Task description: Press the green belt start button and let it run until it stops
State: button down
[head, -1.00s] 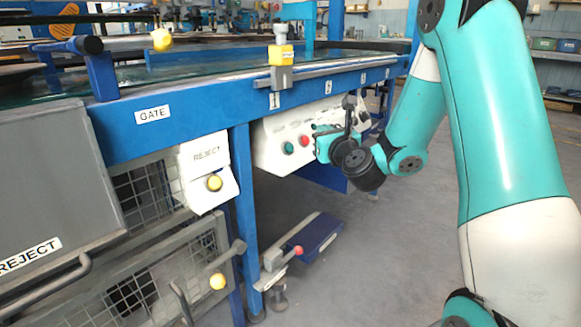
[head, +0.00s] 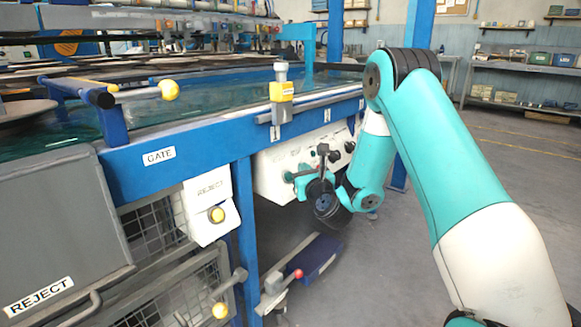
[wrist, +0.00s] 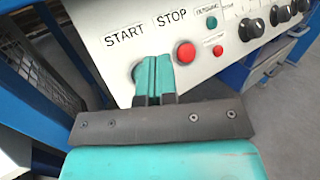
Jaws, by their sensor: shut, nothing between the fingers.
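The white control panel (wrist: 105,20) carries a START label and a STOP label in the wrist view. The red stop button (wrist: 185,52) is uncovered, just right of my fingertips. My gripper (wrist: 154,64) is shut and empty, its fingertips over the place of the start button below the START label. Only a thin rim shows left of the fingers; the green face is hidden there. In the head view, the green start button (head: 287,177) shows as a small dark green spot at the tip of my gripper (head: 297,177). Contact or pressing cannot be told.
Right of the stop button are a small green button (wrist: 211,22), a small red one (wrist: 218,50) and several black knobs (wrist: 251,28). The blue belt frame (head: 200,140) runs above the panel. A red-knobbed lever (head: 298,274) stands below. Floor at right is clear.

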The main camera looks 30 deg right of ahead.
aim_at(289, 176)
jog(key=shift+w+a+f+p, duration=0.3)
jog(key=shift+w+f+p, duration=0.2)
jog(key=shift+w+p, duration=0.25)
jog(key=shift+w+a+p, duration=0.1)
jog(key=shift+w+p, duration=0.15)
jog(key=shift+p, duration=0.25)
dwell(1.3)
